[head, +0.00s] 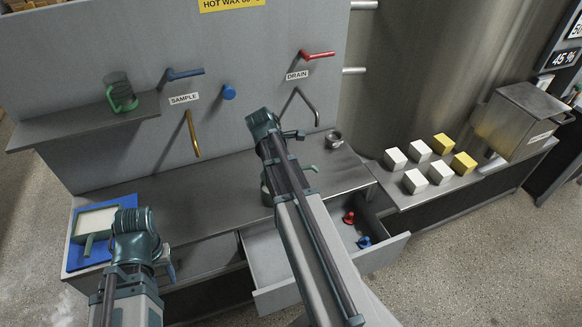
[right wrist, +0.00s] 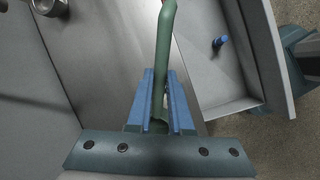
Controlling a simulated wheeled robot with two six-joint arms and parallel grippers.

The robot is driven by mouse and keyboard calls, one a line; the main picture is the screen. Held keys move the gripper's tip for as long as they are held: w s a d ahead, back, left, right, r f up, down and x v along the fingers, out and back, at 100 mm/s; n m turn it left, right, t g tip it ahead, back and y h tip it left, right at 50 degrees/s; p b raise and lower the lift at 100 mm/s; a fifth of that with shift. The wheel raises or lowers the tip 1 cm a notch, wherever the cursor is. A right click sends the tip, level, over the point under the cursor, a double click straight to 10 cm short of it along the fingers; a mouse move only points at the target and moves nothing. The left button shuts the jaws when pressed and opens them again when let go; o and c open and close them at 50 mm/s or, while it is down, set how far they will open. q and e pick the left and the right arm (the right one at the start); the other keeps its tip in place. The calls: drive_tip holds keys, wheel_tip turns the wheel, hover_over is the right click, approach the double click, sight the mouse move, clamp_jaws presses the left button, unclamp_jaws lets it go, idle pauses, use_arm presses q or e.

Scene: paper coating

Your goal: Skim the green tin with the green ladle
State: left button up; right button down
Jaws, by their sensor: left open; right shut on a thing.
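My right gripper (right wrist: 160,95) is shut on the upright green handle of the green ladle (right wrist: 166,40) in the right wrist view, over the grey counter near the open drawer. In the head view my right arm hides most of this; a short green piece (head: 308,168) shows beside it. Another green part (head: 265,188) peeks out left of the arm; I cannot tell whether it is the tin. My left gripper (head: 168,265) is open at lower left, near a green-edged pan with pale contents (head: 95,222).
The pan sits on a blue mat (head: 75,262). The open drawer (head: 385,258) holds red and blue pieces. A small metal cup (head: 333,138) stands at the counter's back. White and yellow blocks (head: 441,172) and a metal box (head: 515,120) are at right. Taps project from the wall panel.

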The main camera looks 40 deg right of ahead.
drive_tip(key=shift+f, duration=0.25)
drive_tip(key=shift+f+b, duration=1.1)
drive_tip(key=shift+b, duration=0.25)
drive_tip(key=shift+f+b, duration=1.15)
idle(3.8)
drive_tip(key=shift+r, duration=0.1)
idle(0.9)
